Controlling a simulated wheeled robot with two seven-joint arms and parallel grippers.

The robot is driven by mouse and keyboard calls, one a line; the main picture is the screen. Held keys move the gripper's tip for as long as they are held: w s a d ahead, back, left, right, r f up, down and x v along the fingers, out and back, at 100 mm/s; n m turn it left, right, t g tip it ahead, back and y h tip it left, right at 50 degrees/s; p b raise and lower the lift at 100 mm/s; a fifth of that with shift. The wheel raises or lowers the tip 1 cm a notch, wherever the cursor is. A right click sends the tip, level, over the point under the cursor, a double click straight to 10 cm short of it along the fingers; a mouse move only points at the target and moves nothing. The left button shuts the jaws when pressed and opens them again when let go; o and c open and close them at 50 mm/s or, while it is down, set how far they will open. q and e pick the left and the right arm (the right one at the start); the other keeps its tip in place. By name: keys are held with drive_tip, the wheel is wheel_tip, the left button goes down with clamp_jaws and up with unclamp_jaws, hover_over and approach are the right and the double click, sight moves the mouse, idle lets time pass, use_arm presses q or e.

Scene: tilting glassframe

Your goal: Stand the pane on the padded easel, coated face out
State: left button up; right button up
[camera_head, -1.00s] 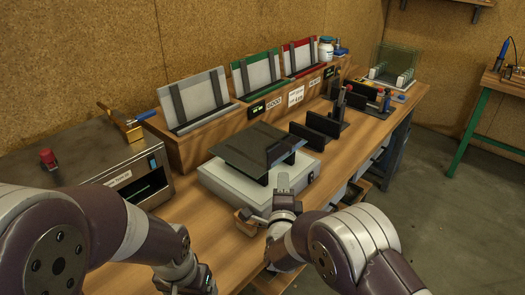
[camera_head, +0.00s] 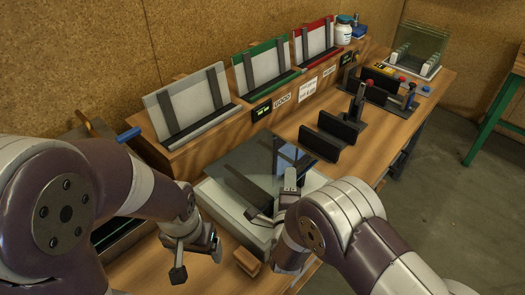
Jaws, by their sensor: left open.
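A dark, see-through pane (camera_head: 245,160) lies over a pale grey box-shaped device (camera_head: 230,215) on the bench. Three easels with dark upright strips stand along the wooden ledge: a grey one (camera_head: 188,106), a green-edged one (camera_head: 263,72) and a red-edged one (camera_head: 316,42). My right gripper (camera_head: 288,182) is at the pane's near right side; its fingertips are small and partly hidden, so I cannot tell whether it grips the pane. My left gripper (camera_head: 190,262) is open and empty, in front of the device and apart from the pane.
Two low black upright plates (camera_head: 325,140) stand right of the device. Behind them are a black stand with red and blue knobs (camera_head: 400,92) and a rack of glass panes (camera_head: 420,48). A small wooden block (camera_head: 247,262) is near the front edge. A white jar (camera_head: 343,30) stands on the ledge.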

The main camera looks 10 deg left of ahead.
drive_tip(key=shift+s+d+r, duration=0.1)
drive_tip(key=shift+s+r, duration=0.3)
drive_tip(key=shift+s, duration=0.4)
drive_tip(key=c, duration=0.4)
drive_tip(key=shift+w+f, duration=0.1)
drive_tip(key=shift+w, duration=0.1)
clamp_jaws()
drive_tip(key=shift+w+f, duration=0.1)
drive_tip(key=shift+w, duration=0.05)
